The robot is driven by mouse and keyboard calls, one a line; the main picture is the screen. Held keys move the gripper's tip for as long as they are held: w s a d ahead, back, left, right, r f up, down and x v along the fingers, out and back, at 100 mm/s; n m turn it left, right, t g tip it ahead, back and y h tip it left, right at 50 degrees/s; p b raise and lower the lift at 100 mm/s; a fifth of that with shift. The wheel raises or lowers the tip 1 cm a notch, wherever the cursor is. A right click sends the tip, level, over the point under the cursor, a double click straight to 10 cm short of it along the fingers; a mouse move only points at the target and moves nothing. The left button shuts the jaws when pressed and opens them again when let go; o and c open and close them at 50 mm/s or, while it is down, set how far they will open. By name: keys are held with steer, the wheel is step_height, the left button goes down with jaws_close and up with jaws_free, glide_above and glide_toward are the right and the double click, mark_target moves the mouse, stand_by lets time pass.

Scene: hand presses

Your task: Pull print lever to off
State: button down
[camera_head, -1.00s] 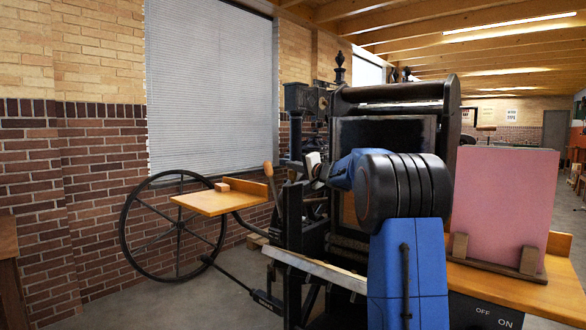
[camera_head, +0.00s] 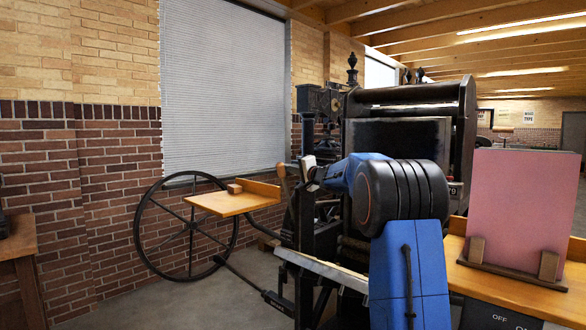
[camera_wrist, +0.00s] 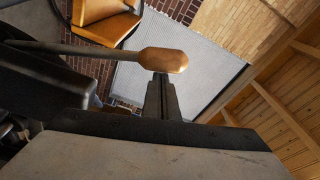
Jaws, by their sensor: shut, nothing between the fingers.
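The print lever (camera_head: 283,182) shows in the head view as a dark bar with a wooden handle, left of the press (camera_head: 400,150). In the wrist view its rounded wooden handle (camera_wrist: 163,60) lies across the picture, just beyond my fingertips. My gripper (camera_wrist: 160,80) is shut and empty, its narrow dark fingers pointing at the underside of the handle near its rounded end. I cannot tell whether they touch. In the head view my gripper (camera_head: 306,166) is small and partly hidden by my blue arm, just right of the lever.
A large spoked wheel (camera_head: 143,225) and a wooden feed shelf (camera_head: 225,204) stand left of the lever. A pink board (camera_head: 520,205) stands on a wooden shelf at right, above a sign reading OFF (camera_head: 499,318). The floor at lower left is clear.

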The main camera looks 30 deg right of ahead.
steer(key=shift+s+a+f, duration=0.1)
steer(key=shift+a, duration=0.1)
stand_by(0.3)
steer(key=s+a+f+n, duration=0.3)
steer(key=a+f, duration=0.3)
steer(key=a, duration=0.4)
steer(key=shift+s+a, duration=0.3)
steer(key=shift+s, duration=0.1)
steer(key=shift+a+f, duration=0.1)
steer(key=shift+f, duration=0.05)
steer(key=s+d, duration=0.2)
steer(key=s, duration=0.6)
steer(key=s+d+f, duration=0.1)
steer(key=s+d, duration=0.1)
steer(key=s, duration=0.7)
steer(key=shift+s+a, duration=0.1)
